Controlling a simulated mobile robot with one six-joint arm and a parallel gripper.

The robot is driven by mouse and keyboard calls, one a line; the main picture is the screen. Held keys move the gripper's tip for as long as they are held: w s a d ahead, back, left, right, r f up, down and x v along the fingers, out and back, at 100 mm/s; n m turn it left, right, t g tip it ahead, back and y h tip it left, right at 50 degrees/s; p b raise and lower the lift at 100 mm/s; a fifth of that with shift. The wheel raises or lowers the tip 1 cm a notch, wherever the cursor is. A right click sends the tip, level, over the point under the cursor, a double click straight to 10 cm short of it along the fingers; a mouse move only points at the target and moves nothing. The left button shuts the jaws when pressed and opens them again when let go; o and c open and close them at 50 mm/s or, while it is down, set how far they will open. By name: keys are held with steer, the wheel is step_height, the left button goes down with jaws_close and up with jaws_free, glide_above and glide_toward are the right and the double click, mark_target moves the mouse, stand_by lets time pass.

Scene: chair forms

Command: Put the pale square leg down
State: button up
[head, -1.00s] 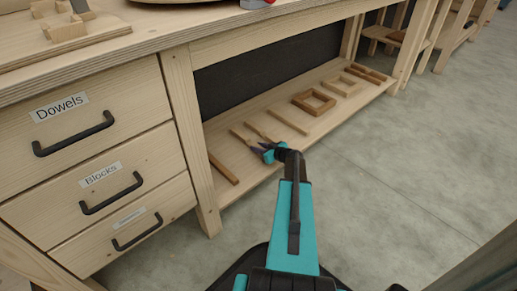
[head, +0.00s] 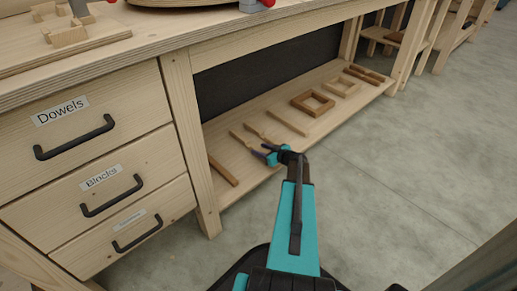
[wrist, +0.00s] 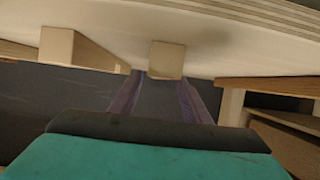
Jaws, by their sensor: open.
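A pale square leg (head: 243,140) lies flat on the low shelf in the head view, its near end close to my gripper. In the wrist view, a pale square end (wrist: 167,59) shows ahead, between the lines of my two purple fingers and touching the shelf board. My gripper (head: 264,151) is at the shelf's front edge; its fingers also show in the wrist view (wrist: 160,98). They are open, with a gap between them and nothing visibly clamped. Whether the fingertips still flank the leg's end is hard to tell.
Another pale piece (head: 256,132) lies close beside on the shelf (head: 240,180), with a pale strip (head: 290,122), a brown frame (head: 313,102) and a pale frame (head: 342,88) further right. A brown bar (head: 223,170) lies left, near the bench post (head: 190,140). The floor in front is clear.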

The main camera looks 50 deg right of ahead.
steer(key=p+v, duration=0.2)
steer(key=v, duration=0.7)
steer(key=shift+s+r, duration=0.15)
steer(key=shift+s, duration=0.05)
stand_by(0.5)
